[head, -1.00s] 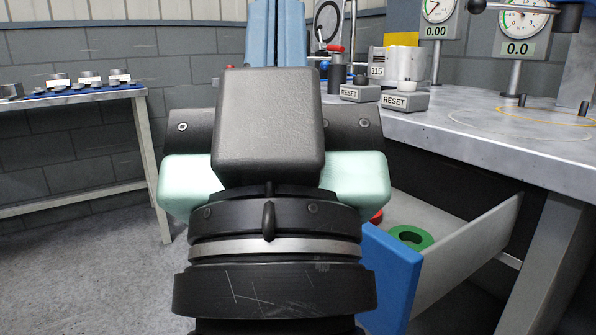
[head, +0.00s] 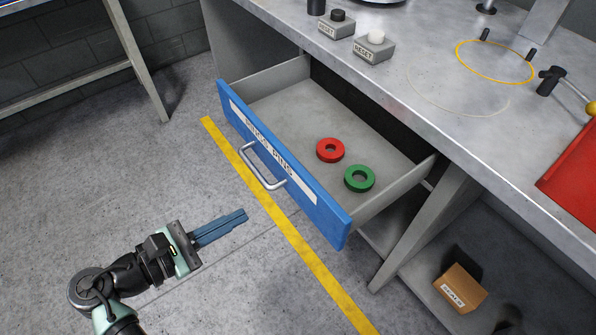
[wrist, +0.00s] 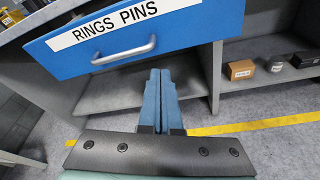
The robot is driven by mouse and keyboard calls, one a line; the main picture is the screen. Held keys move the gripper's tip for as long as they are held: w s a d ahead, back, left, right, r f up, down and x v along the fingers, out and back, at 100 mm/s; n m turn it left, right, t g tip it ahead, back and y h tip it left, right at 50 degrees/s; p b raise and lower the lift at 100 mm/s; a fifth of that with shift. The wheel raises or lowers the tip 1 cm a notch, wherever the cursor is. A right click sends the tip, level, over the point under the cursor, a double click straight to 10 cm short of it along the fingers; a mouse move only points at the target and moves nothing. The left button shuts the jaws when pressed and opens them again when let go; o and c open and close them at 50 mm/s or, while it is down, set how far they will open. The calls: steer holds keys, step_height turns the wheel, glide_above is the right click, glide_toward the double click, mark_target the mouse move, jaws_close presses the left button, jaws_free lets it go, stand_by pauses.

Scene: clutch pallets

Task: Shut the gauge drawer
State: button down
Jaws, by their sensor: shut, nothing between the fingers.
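The drawer (head: 300,190) under the workbench stands open, with a blue front and grey inside. Its front carries a white label reading RINGS PINS and a silver handle (head: 263,170). In the wrist view the blue drawer front (wrist: 205,22) and handle (wrist: 124,52) are near, at the top. A red ring (head: 330,150) and a green ring (head: 359,178) lie in the drawer. My gripper (head: 244,215) is shut and empty, in front of the drawer and apart from it. Its blue fingers (wrist: 160,72) point towards the space below the drawer front in the wrist view.
The workbench (head: 440,110) holds two reset boxes (head: 374,47) and a red tray (head: 575,165) at right. A cardboard box (head: 460,288) sits on the lower shelf. A yellow floor line (head: 290,228) runs below the drawer. Floor around my arm is clear.

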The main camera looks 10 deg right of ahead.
steer(key=s+r+n+h+p, duration=0.1)
steer(key=s+n+h, duration=0.2)
steer(key=s, duration=0.2)
glide_toward(313, 195)
steer(key=b+x, duration=0.1)
steer(key=x, duration=0.4)
steer(key=shift+w+d+f, duration=0.1)
steer(key=shift+d+f, duration=0.05)
steer(key=shift+d, duration=0.1)
steer(key=shift+w+d, duration=0.35)
steer(key=shift+d, duration=0.2)
steer(key=shift+w+d, duration=0.2)
steer(key=shift+d, duration=0.2)
steer(key=b+x, duration=0.2)
steer(key=x, duration=1.9)
steer(key=shift+d, duration=0.3)
steer(key=shift+w+d+r, duration=0.25)
steer(key=shift+w+d, duration=0.15)
steer(key=shift+d, duration=0.15)
steer(key=shift+w+d+r, duration=0.1)
steer(key=shift+d+r, duration=0.1)
steer(key=shift+r, duration=0.15)
